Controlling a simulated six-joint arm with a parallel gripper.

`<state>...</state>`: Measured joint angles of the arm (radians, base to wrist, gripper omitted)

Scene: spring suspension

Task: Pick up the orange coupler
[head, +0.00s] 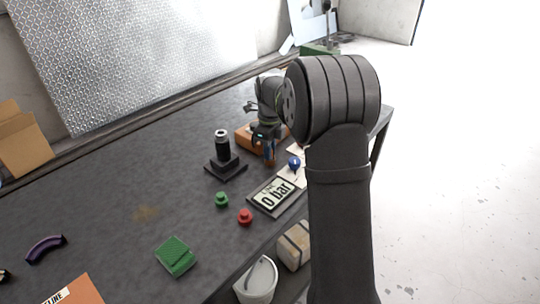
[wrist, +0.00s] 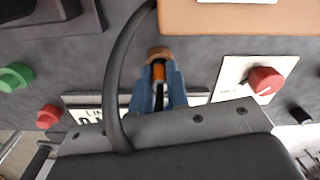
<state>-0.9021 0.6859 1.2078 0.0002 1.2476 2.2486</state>
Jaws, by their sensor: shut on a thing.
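In the wrist view, my gripper (wrist: 159,82) has its two blue-grey fingers close together around a small part with an orange band, which I take to be the orange coupler (wrist: 158,71). A brown rounded end (wrist: 159,53) shows just past the fingertips. The fingers hide the rest of the part. In the head view, my gripper (head: 265,141) is over the right part of the table, beside an orange box. An orange-brown piece (head: 270,152) shows under the fingers. I cannot tell if it touches the table.
The orange box (head: 244,138) stands close beside my gripper. A green block (head: 175,256) lies front left. The table's left middle is mostly free.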

